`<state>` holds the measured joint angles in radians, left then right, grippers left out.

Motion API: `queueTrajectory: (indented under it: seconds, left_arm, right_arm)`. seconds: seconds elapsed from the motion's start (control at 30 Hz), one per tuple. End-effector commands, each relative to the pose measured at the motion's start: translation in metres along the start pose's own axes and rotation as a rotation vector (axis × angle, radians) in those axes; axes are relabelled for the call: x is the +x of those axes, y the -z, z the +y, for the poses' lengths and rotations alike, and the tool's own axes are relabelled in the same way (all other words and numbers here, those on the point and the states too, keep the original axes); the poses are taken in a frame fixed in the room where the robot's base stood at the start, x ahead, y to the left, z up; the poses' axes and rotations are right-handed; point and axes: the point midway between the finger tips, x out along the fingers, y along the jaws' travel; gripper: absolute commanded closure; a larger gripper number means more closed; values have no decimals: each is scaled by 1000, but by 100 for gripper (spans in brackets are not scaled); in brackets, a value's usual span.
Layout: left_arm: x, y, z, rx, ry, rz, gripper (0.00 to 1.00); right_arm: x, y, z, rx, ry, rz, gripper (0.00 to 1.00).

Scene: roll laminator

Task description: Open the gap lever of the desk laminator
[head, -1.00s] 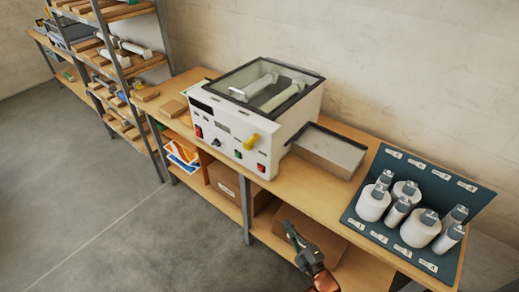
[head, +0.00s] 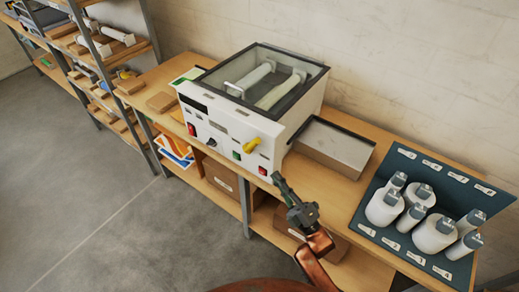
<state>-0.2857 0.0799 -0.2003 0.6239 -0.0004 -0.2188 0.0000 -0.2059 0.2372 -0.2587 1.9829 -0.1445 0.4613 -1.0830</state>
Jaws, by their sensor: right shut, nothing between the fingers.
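The desk laminator (head: 218,133) is a white box with a dark-framed clear lid over two pale rollers, standing on the wooden bench. My right gripper (head: 278,179) is shut and empty, just below and to the right of the lever, near the panel's lower right corner and apart from the lever. My left gripper is not in view.
A grey-topped tray (head: 335,143) stands right of the laminator. A dark blue rack (head: 375,202) with several white rollers is at the bench's right. Shelves with wooden pieces (head: 110,48) stand at left. Boxes (head: 220,178) lie under the bench. The floor in front is clear.

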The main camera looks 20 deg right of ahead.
Motion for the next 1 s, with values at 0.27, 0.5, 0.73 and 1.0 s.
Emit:
queueTrajectory:
  seconds: [0.27,0.5,0.73,1.0]
  left_arm:
    - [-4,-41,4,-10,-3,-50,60]
    - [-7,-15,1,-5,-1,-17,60]
    - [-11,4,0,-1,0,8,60]
    - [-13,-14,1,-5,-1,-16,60]
  right_arm:
    - [7,-1,1,0,-2,-1,100]
    - [46,1,2,1,-5,2,100]
    - [84,1,2,1,-3,1,100]
    - [100,0,0,1,0,0,100]
